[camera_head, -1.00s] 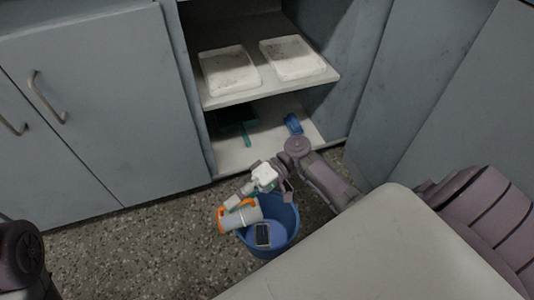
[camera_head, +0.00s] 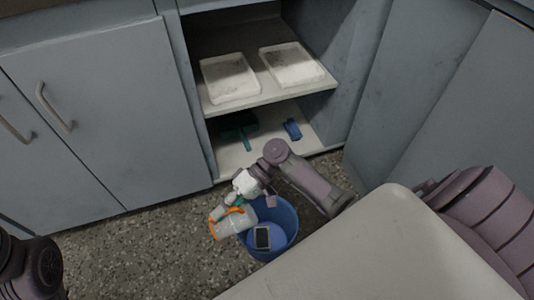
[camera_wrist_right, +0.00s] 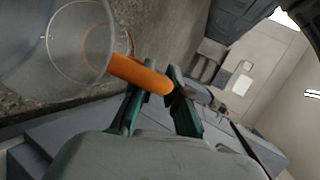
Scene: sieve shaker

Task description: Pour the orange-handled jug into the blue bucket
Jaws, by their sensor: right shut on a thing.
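The orange-handled jug (camera_head: 232,222) is a pale, translucent vessel at the left rim of the blue bucket (camera_head: 285,213). My right gripper (camera_head: 236,200) is shut on its orange handle. In the right wrist view the jug (camera_wrist_right: 80,45) is at upper left, and its handle (camera_wrist_right: 143,74) runs between the two fingers of the gripper (camera_wrist_right: 158,95). The jug is tilted. I cannot tell what is in it. The blue bucket stands on the floor, with a dark-screened device and a blue surface inside. The left gripper is out of view; only part of my left arm shows.
An open cabinet holds two white trays (camera_head: 230,78) (camera_head: 292,64) on its upper shelf. Its lower shelf (camera_head: 262,143) bears a green brush-like item (camera_head: 240,130) and a blue item (camera_head: 292,129). Closed grey doors stand at left. Speckled floor (camera_head: 130,245) is clear left of the bucket.

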